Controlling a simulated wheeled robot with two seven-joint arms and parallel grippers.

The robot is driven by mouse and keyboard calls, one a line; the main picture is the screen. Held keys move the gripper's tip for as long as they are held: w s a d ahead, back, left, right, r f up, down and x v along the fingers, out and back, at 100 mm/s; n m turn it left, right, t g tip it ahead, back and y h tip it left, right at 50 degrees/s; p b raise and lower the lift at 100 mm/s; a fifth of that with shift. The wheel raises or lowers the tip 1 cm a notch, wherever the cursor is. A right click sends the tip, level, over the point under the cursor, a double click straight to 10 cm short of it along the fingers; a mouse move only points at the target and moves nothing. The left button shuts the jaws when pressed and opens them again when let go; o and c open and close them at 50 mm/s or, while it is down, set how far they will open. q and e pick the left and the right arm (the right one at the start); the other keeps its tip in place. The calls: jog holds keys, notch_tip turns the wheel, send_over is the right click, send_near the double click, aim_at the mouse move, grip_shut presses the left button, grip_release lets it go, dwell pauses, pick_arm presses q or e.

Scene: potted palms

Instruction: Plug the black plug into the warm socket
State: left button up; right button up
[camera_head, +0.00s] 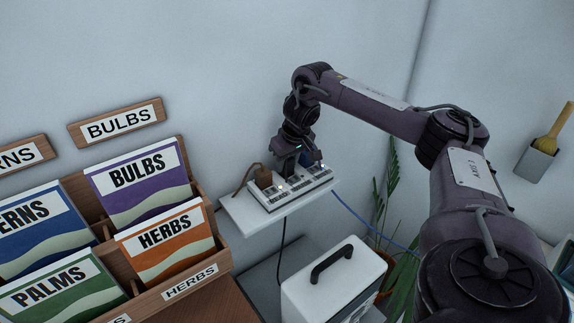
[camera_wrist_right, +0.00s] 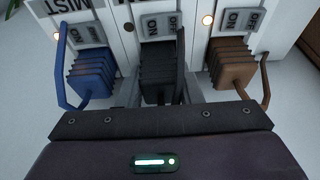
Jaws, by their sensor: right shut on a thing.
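My right gripper (camera_head: 290,165) reaches down over the white power strip (camera_head: 296,188) on the wall shelf. In the wrist view, the gripper (camera_wrist_right: 160,100) is shut on the black plug (camera_wrist_right: 158,72), between the blue plug (camera_wrist_right: 90,75) and the brown plug (camera_wrist_right: 231,68). The black plug is up against the strip's middle position; whether it is fully seated cannot be told. Lamps beside the blue and brown plugs are lit; the middle lamp (camera_wrist_right: 129,27) looks dark. A "MIST" label shows at the blue plug; no "warm" label is readable. My left gripper is out of view.
The brown plug (camera_head: 263,176) and its cord stand at the strip's left end. The narrow shelf (camera_head: 238,212) has bare room at its front left. A seed-packet rack (camera_head: 205,190) is left of it, and a white box with black handle (camera_head: 333,285) stands below.

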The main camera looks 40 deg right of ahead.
jog(key=shift+f, duration=0.45)
jog(key=shift+f, duration=0.1)
jog(key=shift+f, duration=0.1)
jog(key=o, duration=1)
jog(key=shift+c, duration=0.2)
jog(key=shift+r, duration=0.4)
jog(key=v, duration=0.5)
jog(key=shift+d+r+p, duration=0.1)
jog(key=shift+r+p, duration=0.2)
jog(key=shift+r, duration=0.1)
notch_tip(320, 180, up, 5)
jog(key=p, duration=0.4)
send_over(291, 176)
jog(key=s, duration=0.2)
jog(key=shift+s+a+r, duration=0.1)
jog(key=shift+a+r, duration=0.15)
jog(key=shift+a, duration=0.1)
